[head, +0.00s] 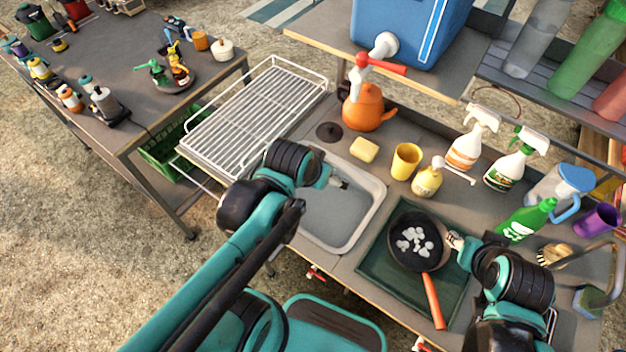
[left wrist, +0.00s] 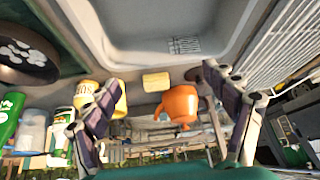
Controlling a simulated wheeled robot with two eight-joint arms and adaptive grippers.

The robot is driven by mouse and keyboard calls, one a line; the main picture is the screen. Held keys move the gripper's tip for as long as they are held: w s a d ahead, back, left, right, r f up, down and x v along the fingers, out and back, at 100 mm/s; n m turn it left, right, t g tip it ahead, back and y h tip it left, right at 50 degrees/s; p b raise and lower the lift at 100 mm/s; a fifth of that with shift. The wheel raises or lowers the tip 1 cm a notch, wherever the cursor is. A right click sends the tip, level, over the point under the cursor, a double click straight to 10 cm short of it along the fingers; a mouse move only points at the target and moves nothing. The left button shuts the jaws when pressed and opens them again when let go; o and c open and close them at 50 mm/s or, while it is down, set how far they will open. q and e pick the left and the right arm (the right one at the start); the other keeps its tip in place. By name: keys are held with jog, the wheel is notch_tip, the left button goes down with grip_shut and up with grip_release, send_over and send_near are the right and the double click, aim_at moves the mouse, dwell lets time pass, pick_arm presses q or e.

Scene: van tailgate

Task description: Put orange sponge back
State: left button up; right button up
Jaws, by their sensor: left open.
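A pale yellow-orange sponge block (head: 364,150) lies on the counter behind the sink, between the orange kettle and the yellow cup. No other sponge of a clearer orange shows. My left gripper (head: 342,183) is above the sink's back part, in front of the sponge and apart from it. In the left wrist view the sponge (left wrist: 156,82) appears between the two spread, empty fingers. My right gripper (head: 456,241) is at the right rim of the frying pan (head: 405,262); its fingers are too small to read.
The sink (head: 345,240) is below my left gripper. An orange kettle (head: 367,112), a yellow cup (head: 405,160) and a yellow pump bottle (head: 427,182) flank the sponge. A wire drying rack (head: 245,115) stands left. Spray bottles (head: 470,140) are at the back right.

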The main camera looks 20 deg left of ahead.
pick_arm(q)
jog(key=shift+n+t, duration=0.4)
jog(key=shift+t, duration=0.1)
jog(key=shift+s+a+r, duration=0.15)
jog(key=shift+s+r, duration=0.15)
jog(key=shift+s, duration=0.35)
jog(key=shift+s+a+r, duration=0.15)
jog(key=shift+s+r, duration=0.1)
jog(key=shift+s, duration=0.45)
jog(key=shift+s+a+r, duration=0.15)
jog(key=shift+s+r, duration=0.15)
jog(key=shift+s, duration=0.35)
